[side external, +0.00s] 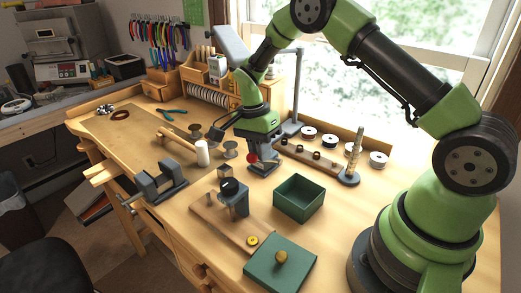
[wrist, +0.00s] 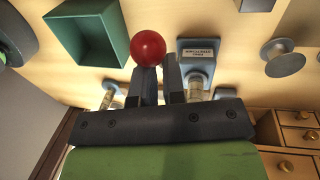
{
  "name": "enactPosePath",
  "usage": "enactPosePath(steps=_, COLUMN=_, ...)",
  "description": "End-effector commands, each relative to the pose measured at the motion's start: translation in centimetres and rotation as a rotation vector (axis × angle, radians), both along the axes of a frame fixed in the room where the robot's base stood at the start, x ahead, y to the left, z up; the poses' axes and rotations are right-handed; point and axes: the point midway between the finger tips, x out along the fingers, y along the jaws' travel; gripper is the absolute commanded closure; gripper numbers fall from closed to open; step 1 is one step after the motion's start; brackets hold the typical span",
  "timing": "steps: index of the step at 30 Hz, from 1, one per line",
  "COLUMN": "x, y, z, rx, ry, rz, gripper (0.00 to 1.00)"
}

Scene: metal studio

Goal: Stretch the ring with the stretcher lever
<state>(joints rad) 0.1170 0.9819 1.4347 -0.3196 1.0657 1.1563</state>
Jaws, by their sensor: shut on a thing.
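The stretcher lever ends in a red ball knob (side external: 251,158), which also shows large at the fingertips in the wrist view (wrist: 148,47). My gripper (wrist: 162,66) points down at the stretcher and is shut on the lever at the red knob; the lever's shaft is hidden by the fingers. The stretcher's blue-grey base (wrist: 198,47) with a small label plate lies just beyond the fingers; in the side view the base (side external: 263,169) stands right under the gripper. A pale metal post (wrist: 196,88) shows partly behind the right finger. I cannot make out the ring on it.
A grey tool on a wooden board (side external: 233,198) is to the left. A stepped mandrel (side external: 353,155) and a wooden rack (side external: 310,160) with spools stand right.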

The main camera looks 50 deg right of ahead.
Motion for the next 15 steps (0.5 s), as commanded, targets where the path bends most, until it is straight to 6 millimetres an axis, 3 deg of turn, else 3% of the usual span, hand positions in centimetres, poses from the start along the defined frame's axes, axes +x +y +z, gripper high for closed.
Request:
enactPosePath(steps=7, x=-0.56, y=-0.34, z=-0.36, rx=-0.004, ry=0.022, rz=-0.005, gripper=1.00)
enactPosePath(steps=8, x=-0.55, y=-0.34, z=-0.35, rx=-0.004, ry=0.022, rz=-0.005, gripper=0.85)
enactPosePath(steps=11, x=-0.47, y=-0.31, z=-0.30, rx=-0.004, ry=0.019, rz=-0.005, gripper=0.62)
enactPosePath(steps=15, x=-0.35, y=-0.23, z=-0.22, rx=-0.003, ry=0.014, rz=-0.003, gripper=0.62)
